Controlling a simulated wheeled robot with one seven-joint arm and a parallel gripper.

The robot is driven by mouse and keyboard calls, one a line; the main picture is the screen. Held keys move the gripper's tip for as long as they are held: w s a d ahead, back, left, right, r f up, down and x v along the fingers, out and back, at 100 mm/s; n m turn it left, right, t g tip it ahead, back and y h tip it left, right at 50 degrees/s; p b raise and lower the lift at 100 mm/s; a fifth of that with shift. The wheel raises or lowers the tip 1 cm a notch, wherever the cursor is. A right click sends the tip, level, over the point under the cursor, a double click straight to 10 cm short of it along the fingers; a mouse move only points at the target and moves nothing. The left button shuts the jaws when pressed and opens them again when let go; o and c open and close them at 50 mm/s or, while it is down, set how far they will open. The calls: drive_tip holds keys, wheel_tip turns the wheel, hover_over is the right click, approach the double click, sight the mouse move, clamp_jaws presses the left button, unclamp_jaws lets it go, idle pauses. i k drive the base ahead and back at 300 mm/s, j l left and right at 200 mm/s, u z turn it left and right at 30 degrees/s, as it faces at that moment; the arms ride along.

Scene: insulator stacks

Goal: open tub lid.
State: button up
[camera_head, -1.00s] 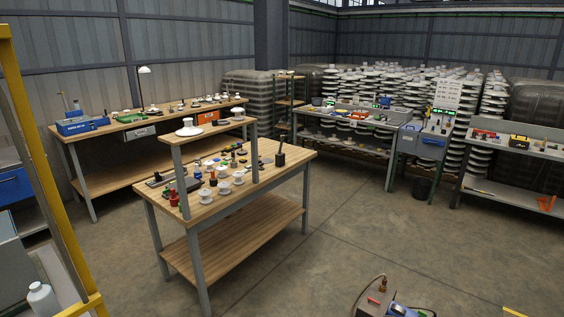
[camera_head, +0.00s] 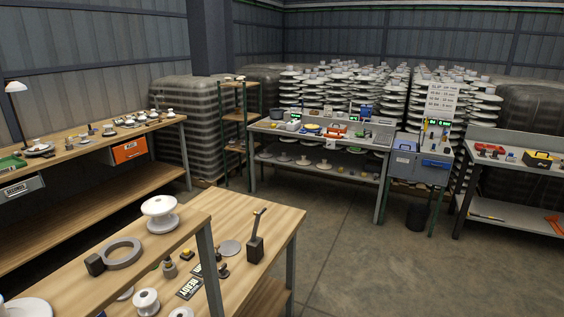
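I cannot clearly make out a tub with a lid. My gripper is not in view.
A wooden workbench (camera_head: 278,215) with a raised shelf (camera_head: 188,222) fills the near left, holding insulators and a dark holder (camera_head: 255,248). A long bench (camera_head: 85,150) with an orange drawer (camera_head: 128,150) runs behind. A grey bench (camera_head: 345,142) and bin (camera_head: 416,218) stand further back. The floor (camera_head: 365,265) is clear.

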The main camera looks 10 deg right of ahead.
sight(398, 145)
drive_tip(key=i+l+z, duration=0.4)
drive_tip(key=i, duration=0.2)
drive_tip(key=i+z, duration=0.35)
drive_tip(key=i, duration=0.25)
drive_tip(key=i+j+z, duration=0.1)
drive_tip(key=i+z, duration=0.3)
drive_tip(key=i, duration=0.2)
drive_tip(key=i+j+z, duration=0.35)
drive_tip(key=i, duration=0.25)
drive_tip(key=i+u, duration=0.15)
drive_tip(key=i, duration=0.4)
drive_tip(key=i+l+u, duration=0.15)
drive_tip(key=i, duration=0.35)
drive_tip(key=i+l+u, duration=0.1)
drive_tip(key=i, duration=0.45)
drive_tip(key=i+l+u, duration=0.15)
drive_tip(key=i, duration=0.35)
drive_tip(key=i+l+u, duration=0.15)
drive_tip(key=i+l, duration=0.15)
drive_tip(key=i, duration=0.2)
drive_tip(key=i+l+u, duration=0.1)
drive_tip(key=i+u, duration=0.15)
drive_tip(key=i, duration=0.15)
drive_tip(key=i+l+u, duration=0.25)
drive_tip(key=i, duration=0.15)
drive_tip(key=i+l+u, duration=0.25)
drive_tip(key=i+j, duration=0.1)
